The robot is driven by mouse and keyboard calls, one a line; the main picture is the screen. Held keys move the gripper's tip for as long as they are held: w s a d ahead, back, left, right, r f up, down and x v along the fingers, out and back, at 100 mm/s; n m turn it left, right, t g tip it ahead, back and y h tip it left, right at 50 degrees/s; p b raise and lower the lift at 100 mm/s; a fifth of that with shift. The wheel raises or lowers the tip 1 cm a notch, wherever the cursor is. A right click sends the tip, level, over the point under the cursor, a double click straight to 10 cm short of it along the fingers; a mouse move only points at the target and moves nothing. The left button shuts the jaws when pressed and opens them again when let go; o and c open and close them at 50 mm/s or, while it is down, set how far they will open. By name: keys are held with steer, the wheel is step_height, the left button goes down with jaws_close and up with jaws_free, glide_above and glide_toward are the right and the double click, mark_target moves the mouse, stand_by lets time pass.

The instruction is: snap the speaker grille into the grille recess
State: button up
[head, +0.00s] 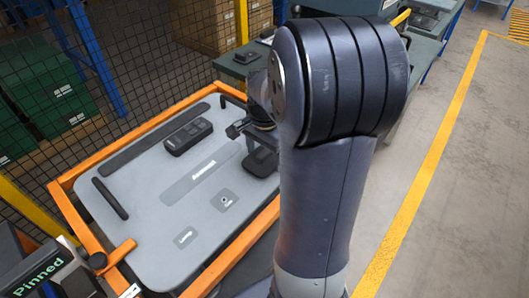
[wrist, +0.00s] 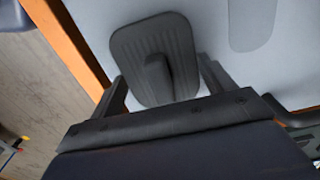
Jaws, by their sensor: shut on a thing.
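The speaker grille (wrist: 180,50) is a dark rounded plate with fine ridges and a raised grip in its middle, large in the wrist view. My gripper (wrist: 162,82) has one finger on each side of it and is shut on it. In the head view the dark grille (head: 262,161) shows below my gripper (head: 256,130), over the right part of the pale grey door panel (head: 150,205). My arm hides part of both. I cannot tell whether the grille touches the panel. I cannot make out the grille recess; it may be hidden behind the grille or my arm.
The panel lies in an orange frame (head: 225,262). A black switch block (head: 187,137), a dark strip (head: 140,150) and a dark handle (head: 110,198) are on it. A dark table (head: 425,48) stands behind, and a mesh fence (head: 120,50) at the left. The floor at right is clear.

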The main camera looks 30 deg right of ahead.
steer(key=shift+f+b, duration=0.4)
steer(key=shift+f, duration=0.25)
stand_by(0.3)
steer(key=o, duration=1.1)
steer(key=shift+r, duration=0.2)
step_height(320, 180, up, 11)
steer(key=shift+f, duration=0.2)
